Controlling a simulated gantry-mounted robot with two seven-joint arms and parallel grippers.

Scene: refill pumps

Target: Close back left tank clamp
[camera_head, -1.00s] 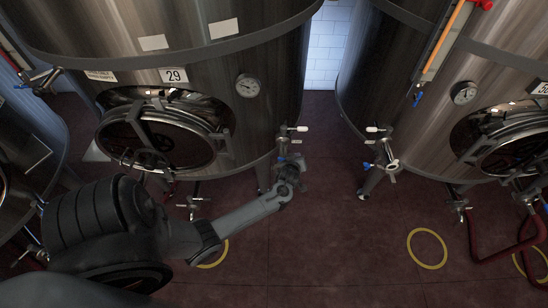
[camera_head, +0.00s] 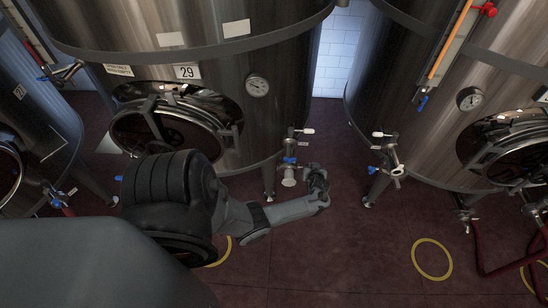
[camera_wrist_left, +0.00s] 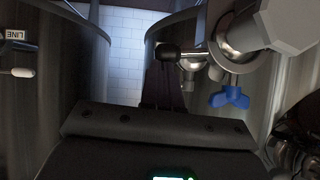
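Tank 29 (camera_head: 200,60) stands at the back left in the head view. A valve with a blue part (camera_head: 289,160) and a pale pipe end sits low on its right side. My left gripper (camera_head: 318,180) is just right of this valve, and its fingers are too small to make out there. In the left wrist view, the dark fingers (camera_wrist_left: 165,88) point ahead. A black ball knob (camera_wrist_left: 167,52) on a rod is at their tips; I cannot tell whether they touch. A blue wing nut (camera_wrist_left: 231,97) hangs under a metal clamp (camera_wrist_left: 238,52) to the right. My right gripper is not in view.
Another steel tank (camera_head: 400,95) with its own valve (camera_head: 388,160) stands to the right, across a gap with a white tiled wall (camera_head: 342,55) behind. Tank 29's round hatch (camera_head: 165,130) is left of the valve.

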